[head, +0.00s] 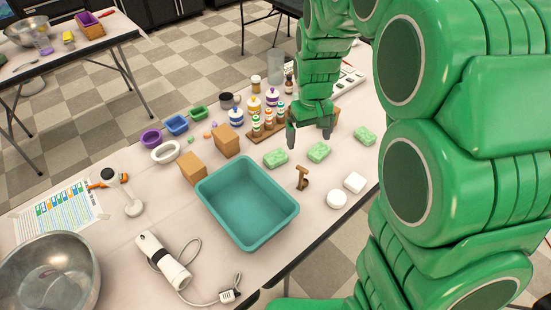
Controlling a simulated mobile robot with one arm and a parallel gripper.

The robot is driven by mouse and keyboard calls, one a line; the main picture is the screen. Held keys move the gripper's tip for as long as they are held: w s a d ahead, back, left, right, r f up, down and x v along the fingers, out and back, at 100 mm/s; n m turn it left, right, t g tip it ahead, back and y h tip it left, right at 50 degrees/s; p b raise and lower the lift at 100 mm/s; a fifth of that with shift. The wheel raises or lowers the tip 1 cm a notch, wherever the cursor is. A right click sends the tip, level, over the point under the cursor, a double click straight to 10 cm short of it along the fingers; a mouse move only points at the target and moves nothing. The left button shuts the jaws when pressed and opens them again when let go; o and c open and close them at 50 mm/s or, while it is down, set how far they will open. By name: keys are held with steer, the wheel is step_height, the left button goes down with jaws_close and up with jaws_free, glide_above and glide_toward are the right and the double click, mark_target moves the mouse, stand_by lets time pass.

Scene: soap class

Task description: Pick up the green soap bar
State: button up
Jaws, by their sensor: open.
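Three green soap bars lie on the table to the right of the teal bin: a left one (275,157), a middle one (318,152) and a right one (364,135). They look alike, light green with paler marks. My gripper (309,140) hangs above the table, fingers down and apart, over the area of the left and middle bars. It is open, and I see nothing between its fingers. How high it is above the bars is hard to tell. My green arm covers much of the right side of the view.
The teal bin (281,216) stands in front of the bars. A brown stamp-like piece (302,179), a round white soap (337,199) and a square white soap (354,182) lie nearby. A wooden rack (264,137) with small bottles stands behind. Brown blocks (226,141) sit left.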

mark_target(276, 156)
steer(key=w+a+f+n, duration=0.1)
steer(key=w+a+f, duration=0.2)
steer(key=f, duration=0.1)
steer(key=w+a+f, duration=0.3)
steer(key=w+f, duration=0.1)
steer(key=f, duration=0.1)
steer(key=w+a+f+n, duration=0.1)
steer(key=w+a+f, duration=0.3)
steer(key=f, duration=0.1)
steer(key=shift+n+t, duration=0.3)
steer(key=shift+d+f, duration=0.1)
steer(key=shift+f, duration=3.8)
steer(key=c, duration=0.9)
steer(key=shift+r, duration=0.1)
